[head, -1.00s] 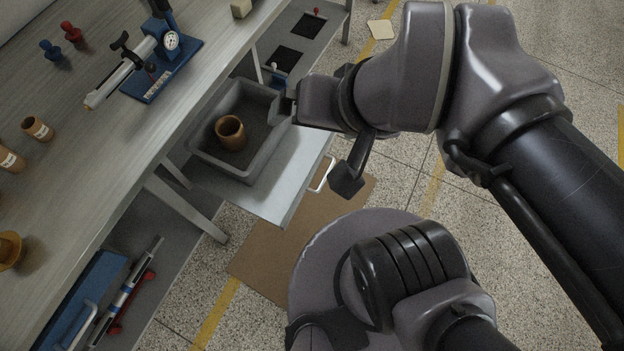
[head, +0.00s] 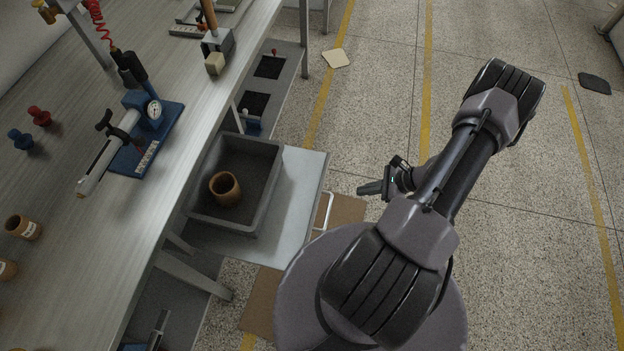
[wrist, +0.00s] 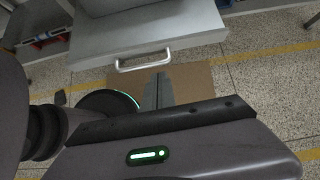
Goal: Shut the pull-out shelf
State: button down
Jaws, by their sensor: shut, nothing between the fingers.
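The pull-out shelf (head: 300,178) stands out from under the workbench, a flat pale panel with a white bar handle (head: 323,211) on its front edge. A grey bin (head: 262,175) sits on it with a brown cup (head: 225,188) inside. In the wrist view the shelf's front (wrist: 150,42) and its handle (wrist: 143,60) lie ahead of the fingers. My gripper (head: 362,189) is shut and empty, to the right of the shelf and apart from the handle in the head view. In the wrist view its fingertips (wrist: 158,78) show just below the handle.
The workbench (head: 75,215) runs along the left, carrying a blue-based gauge tool (head: 150,135) and small bottles. A bench leg (head: 195,275) slants below the shelf. A brown mat (head: 345,212) lies on the floor beneath. Open speckled floor spreads to the right.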

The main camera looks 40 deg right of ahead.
jog(key=b+x, duration=0.1)
jog(key=x, duration=0.3)
jog(key=b+x, duration=0.2)
jog(key=x, duration=0.2)
jog(key=b+x, duration=0.1)
jog(key=x, duration=0.3)
jog(key=shift+w+a+b, duration=0.3)
jog(key=shift+a+b, duration=0.1)
jog(key=shift+a, duration=0.15)
jog(key=shift+w+a+r, duration=0.2)
jog(key=shift+w+a, duration=0.2)
jog(key=shift+w, duration=0.05)
jog(key=shift+a, duration=0.1)
